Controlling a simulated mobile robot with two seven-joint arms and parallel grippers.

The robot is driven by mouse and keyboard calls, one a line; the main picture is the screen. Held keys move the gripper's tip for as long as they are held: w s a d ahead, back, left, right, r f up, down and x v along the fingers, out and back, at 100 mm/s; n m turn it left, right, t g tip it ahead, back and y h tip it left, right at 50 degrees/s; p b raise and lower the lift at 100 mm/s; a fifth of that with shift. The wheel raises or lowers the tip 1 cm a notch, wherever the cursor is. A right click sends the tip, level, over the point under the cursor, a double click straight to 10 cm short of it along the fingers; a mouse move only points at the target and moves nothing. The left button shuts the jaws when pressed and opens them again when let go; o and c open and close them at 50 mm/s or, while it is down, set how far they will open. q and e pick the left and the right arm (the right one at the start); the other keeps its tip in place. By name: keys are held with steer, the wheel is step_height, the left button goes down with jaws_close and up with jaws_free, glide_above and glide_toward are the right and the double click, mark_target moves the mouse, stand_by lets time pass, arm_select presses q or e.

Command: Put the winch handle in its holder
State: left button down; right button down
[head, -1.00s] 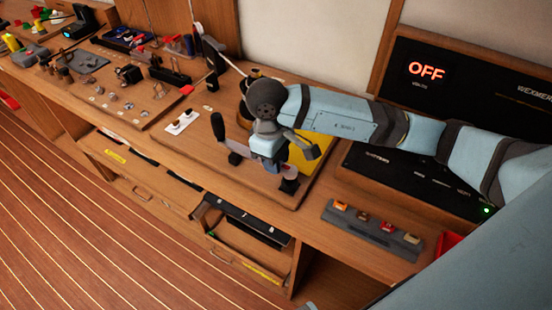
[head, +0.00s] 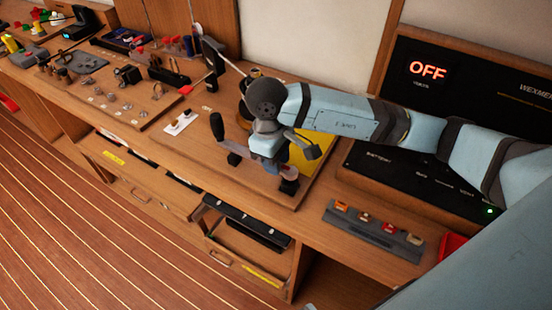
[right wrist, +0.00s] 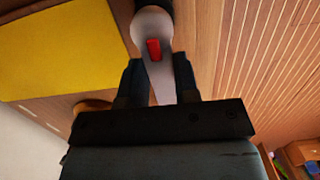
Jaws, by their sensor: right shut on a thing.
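The winch handle has a black upright grip (head: 216,127) and a silver metal arm, and it shows to the left of and below my right gripper in the head view. In the right wrist view its silver arm (right wrist: 161,80) with a red catch lies between the fingers. My right gripper (head: 268,163) is shut on this arm. Two black holder supports, one near the grip (head: 234,158) and one near the arm's other end (head: 289,186), stand on the wooden board. The handle is close above or at them; I cannot tell whether it touches. My left gripper is not in view.
A yellow panel (head: 304,152) lies right behind my gripper. A board with small metal fittings (head: 115,95) is to the left. A grey rack (head: 372,230) with several coloured pieces and a black panel reading OFF (head: 428,72) are to the right. An open drawer (head: 245,258) is below.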

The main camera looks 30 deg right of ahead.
steer(key=shift+f+b, duration=0.5)
steer(key=shift+f, duration=0.2)
steer(key=shift+f+b, duration=0.55)
steer(key=shift+b, duration=0.2)
steer(key=shift+c, duration=2.4)
jaws_free()
step_height(320, 180, up, 4)
steer(key=shift+r+p, duration=0.15)
steer(key=shift+p, duration=0.5)
steer(key=shift+r, duration=0.4)
